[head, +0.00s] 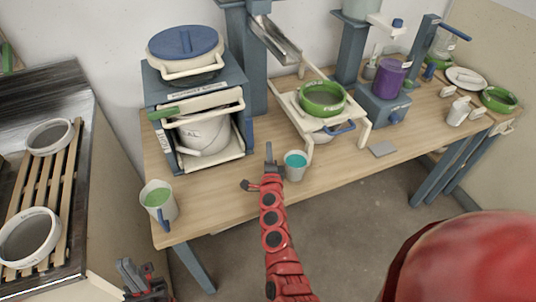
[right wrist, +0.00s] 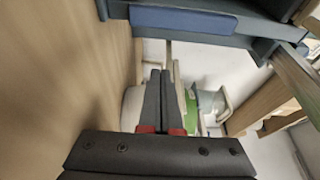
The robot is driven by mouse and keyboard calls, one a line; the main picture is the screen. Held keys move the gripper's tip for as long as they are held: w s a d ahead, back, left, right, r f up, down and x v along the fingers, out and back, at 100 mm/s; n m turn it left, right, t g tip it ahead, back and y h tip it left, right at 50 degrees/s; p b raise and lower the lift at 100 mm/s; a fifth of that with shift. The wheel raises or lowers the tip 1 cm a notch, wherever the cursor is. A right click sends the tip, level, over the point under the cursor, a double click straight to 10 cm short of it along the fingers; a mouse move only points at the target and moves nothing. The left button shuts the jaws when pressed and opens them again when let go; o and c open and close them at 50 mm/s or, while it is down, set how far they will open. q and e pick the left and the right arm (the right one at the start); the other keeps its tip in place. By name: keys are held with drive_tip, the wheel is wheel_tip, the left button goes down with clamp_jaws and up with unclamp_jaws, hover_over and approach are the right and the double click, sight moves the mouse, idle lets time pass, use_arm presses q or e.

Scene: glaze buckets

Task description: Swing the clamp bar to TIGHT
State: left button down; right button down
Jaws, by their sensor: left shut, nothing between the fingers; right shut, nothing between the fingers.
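The clamp bar (head: 208,104) is a cream bar with a green grip (head: 163,113) at its left end. It lies across the front of a blue frame (head: 248,130), above a white bucket (head: 204,135). A small label on the frame's left post is too small to read surely. My right gripper (head: 268,148) is shut and empty, right of the frame and apart from the bar. Its closed fingers (right wrist: 160,98) fill the middle of the right wrist view. My left gripper (head: 136,272) is low at the left, shut and empty, far from the bar.
A blue-lidded bucket (head: 186,43) stands on the frame. A green-filled jug (head: 158,202) stands at the table's front left, and a teal-filled cup (head: 295,164) beside my right gripper. A green sieve (head: 321,98) sits on a cream stand. Bare wood (head: 225,185) lies in front.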

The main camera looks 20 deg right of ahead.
sight(250, 133)
drive_tip(key=x, duration=0.5)
drive_tip(key=a, duration=0.2)
drive_tip(key=shift+w+a+r, duration=0.1)
drive_tip(key=shift+w+a, duration=0.1)
drive_tip(key=shift+a, duration=0.2)
drive_tip(key=shift+s+a+p, duration=0.1)
drive_tip(key=shift+a+p, duration=0.2)
drive_tip(key=shift+a, duration=0.2)
